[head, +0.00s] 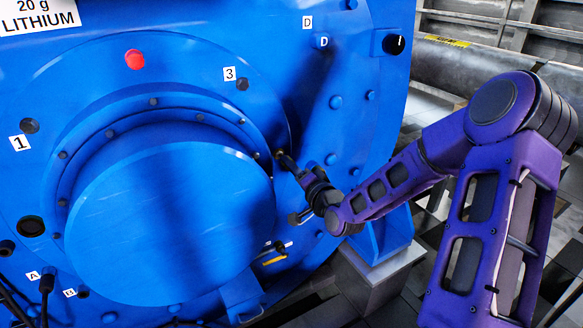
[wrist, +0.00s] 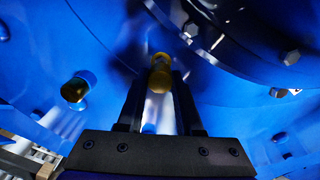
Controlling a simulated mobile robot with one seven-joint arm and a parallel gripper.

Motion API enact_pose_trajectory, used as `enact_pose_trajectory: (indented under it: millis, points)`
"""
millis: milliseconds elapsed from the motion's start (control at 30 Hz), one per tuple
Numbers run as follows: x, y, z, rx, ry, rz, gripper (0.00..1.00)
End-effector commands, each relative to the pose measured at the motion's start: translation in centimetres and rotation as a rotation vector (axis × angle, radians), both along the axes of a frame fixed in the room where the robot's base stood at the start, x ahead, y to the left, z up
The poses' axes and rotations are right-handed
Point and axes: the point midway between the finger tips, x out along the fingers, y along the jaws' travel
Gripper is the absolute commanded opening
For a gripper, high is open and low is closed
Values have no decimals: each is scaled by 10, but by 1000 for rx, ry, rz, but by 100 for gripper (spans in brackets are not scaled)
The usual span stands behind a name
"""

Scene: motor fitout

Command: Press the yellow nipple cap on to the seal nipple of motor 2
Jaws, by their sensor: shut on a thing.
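My gripper (head: 283,157) reaches in from the right to the blue motor housing (head: 345,130), close to the right rim of the round cover. In the wrist view my gripper (wrist: 160,85) is shut on the yellow nipple cap (wrist: 160,74), which sits between the fingertips with its end towards the blue face. In the head view only a tiny yellowish spot of the cap (head: 279,154) shows at the fingertips. The seal nipple cannot be made out; the cap and fingers may hide it. I cannot tell whether the cap touches it.
A round flange with bolts (wrist: 290,57) is close on the right in the wrist view. A blue stub with a dark yellowish end (wrist: 75,90) stands out at left. In the head view, a red cap (head: 135,59) and a black knob (head: 394,44) are on the housing, clear of my arm.

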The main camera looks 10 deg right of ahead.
Motion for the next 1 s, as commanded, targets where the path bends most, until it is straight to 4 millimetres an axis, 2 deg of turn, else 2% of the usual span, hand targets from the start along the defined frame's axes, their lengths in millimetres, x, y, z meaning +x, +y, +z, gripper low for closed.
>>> enact_pose_trajectory:
  millis: [1000]
  points:
    - [21, 7, -1, 0, 0, 0, 0]
